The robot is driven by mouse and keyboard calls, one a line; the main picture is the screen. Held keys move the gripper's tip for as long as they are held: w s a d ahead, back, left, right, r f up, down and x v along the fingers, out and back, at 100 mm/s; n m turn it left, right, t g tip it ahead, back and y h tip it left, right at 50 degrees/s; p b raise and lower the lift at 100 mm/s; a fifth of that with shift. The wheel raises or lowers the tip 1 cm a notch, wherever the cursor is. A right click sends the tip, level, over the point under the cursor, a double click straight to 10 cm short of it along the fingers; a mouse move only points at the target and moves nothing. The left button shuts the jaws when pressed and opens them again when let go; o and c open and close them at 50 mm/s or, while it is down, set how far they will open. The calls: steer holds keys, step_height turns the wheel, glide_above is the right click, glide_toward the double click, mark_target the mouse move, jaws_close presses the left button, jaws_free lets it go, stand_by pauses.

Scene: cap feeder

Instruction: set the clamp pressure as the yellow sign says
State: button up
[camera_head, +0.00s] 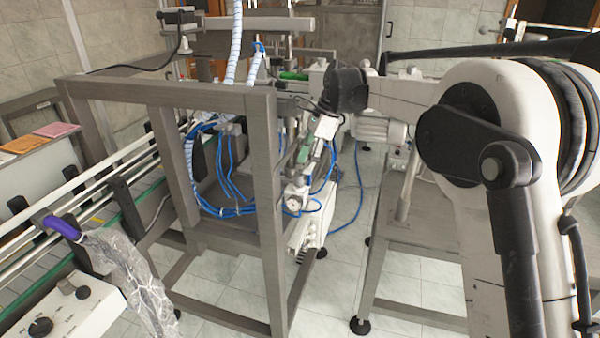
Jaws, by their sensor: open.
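My arm reaches in from the right, and its black wrist bends down behind the frame's right post. My gripper (304,160) is open near the pneumatic parts there; its fingertips are small and hard to make out. A white fitting with a small round dial (293,204) is below it, close to the post. I cannot tell whether the gripper touches it, and the dial cannot be read. A yellow-orange sheet (22,145) lies at the far left; its text is too small to read, and I cannot tell whether it is the sign.
A grey metal frame (175,92) stands between me and the fittings. Blue hoses (228,170) loop inside it. A conveyor (130,205) runs along the left, with a knobbed control box (65,310) and a crumpled clear bag (130,270) nearby. A pink sheet (57,130) lies by the yellow-orange one.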

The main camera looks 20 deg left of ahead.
steer(key=v, duration=0.7)
steer(key=c, duration=0.3)
steer(key=n+t+h+p, duration=0.2)
steer(key=n+t+p, duration=0.6)
steer(key=n, duration=1)
glide_toward(299, 174)
steer(key=shift+g+y, duration=0.3)
steer(key=shift+g, duration=0.6)
steer(key=p+x, duration=0.2)
steer(key=x, duration=0.3)
steer(key=w+p+x, duration=0.1)
steer(key=p+x, duration=0.1)
steer(key=x, duration=0.3)
steer(key=shift+w+d+r+p, duration=0.1)
steer(key=shift+w+d+p, duration=0.1)
steer(key=shift+w+p, duration=0.1)
jaws_close()
